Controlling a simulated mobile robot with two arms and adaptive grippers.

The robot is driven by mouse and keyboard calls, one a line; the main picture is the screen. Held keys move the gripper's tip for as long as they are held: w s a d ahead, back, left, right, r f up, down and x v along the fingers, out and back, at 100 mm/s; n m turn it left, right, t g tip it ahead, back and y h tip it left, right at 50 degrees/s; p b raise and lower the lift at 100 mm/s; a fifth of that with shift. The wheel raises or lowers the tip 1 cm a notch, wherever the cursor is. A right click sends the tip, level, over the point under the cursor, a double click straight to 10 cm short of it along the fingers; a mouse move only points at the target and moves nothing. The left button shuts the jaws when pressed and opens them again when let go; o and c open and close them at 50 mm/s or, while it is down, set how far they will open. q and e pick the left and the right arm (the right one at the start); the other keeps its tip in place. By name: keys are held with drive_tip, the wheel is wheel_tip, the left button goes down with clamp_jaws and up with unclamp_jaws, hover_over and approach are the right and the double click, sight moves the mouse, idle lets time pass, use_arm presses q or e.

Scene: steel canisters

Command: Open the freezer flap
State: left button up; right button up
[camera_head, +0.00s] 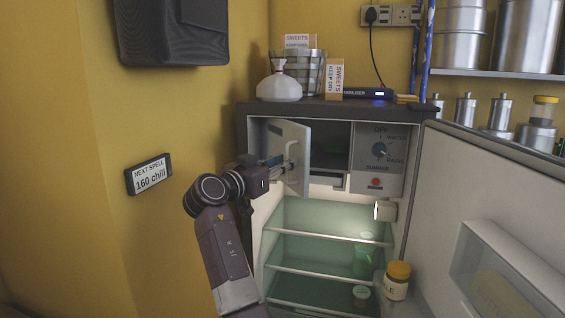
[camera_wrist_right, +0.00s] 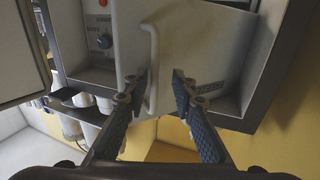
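The freezer flap (camera_head: 294,138) is a pale panel at the top left inside the open fridge. It stands swung open, and the dark freezer compartment (camera_head: 330,143) shows to its right. My right gripper (camera_head: 284,163) is at the flap's face by its handle. In the right wrist view the flap (camera_wrist_right: 205,40) fills the upper middle, with its pale bar handle (camera_wrist_right: 154,60). There the right gripper (camera_wrist_right: 160,76) has its fingers apart, with the handle between them, closer to the left finger. The handle does not look clamped. My left gripper is not in view.
The fridge door (camera_head: 455,190) stands wide open on the right. A dial panel (camera_head: 379,160) is right of the compartment. Shelves below hold a green jug (camera_head: 363,258) and jars. A white flask (camera_head: 279,85) and boxes stand on top. A yellow wall is on the left.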

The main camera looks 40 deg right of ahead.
drive_tip(key=v, duration=1.1)
drive_tip(key=shift+a, duration=0.4)
drive_tip(key=shift+r, duration=0.1)
drive_tip(key=shift+s+d+m, duration=0.15)
drive_tip(key=shift+m, duration=0.15)
drive_tip(key=c, duration=0.5)
drive_tip(key=shift+s+d+r+m+p, duration=0.1)
drive_tip(key=shift+d+r+m+p, duration=0.1)
drive_tip(key=shift+m+p, duration=0.4)
clamp_jaws()
drive_tip(key=d+m+p, duration=0.3)
drive_tip(key=m, duration=0.2)
drive_tip(key=d+m+t+p, duration=0.1)
drive_tip(key=d+m+p, duration=0.2)
drive_tip(key=m+p, duration=0.1)
drive_tip(key=d+m+t+y+p, duration=0.1)
drive_tip(key=d+m+p, duration=0.2)
drive_tip(key=m+p, duration=0.1)
drive_tip(key=shift+w+d+m, duration=0.3)
drive_tip(key=shift+d+m, duration=0.05)
drive_tip(key=shift+m, duration=0.55)
drive_tip(key=shift+w+d+f, duration=0.15)
drive_tip(key=shift+w+d, duration=0.2)
drive_tip(key=shift+d, duration=0.25)
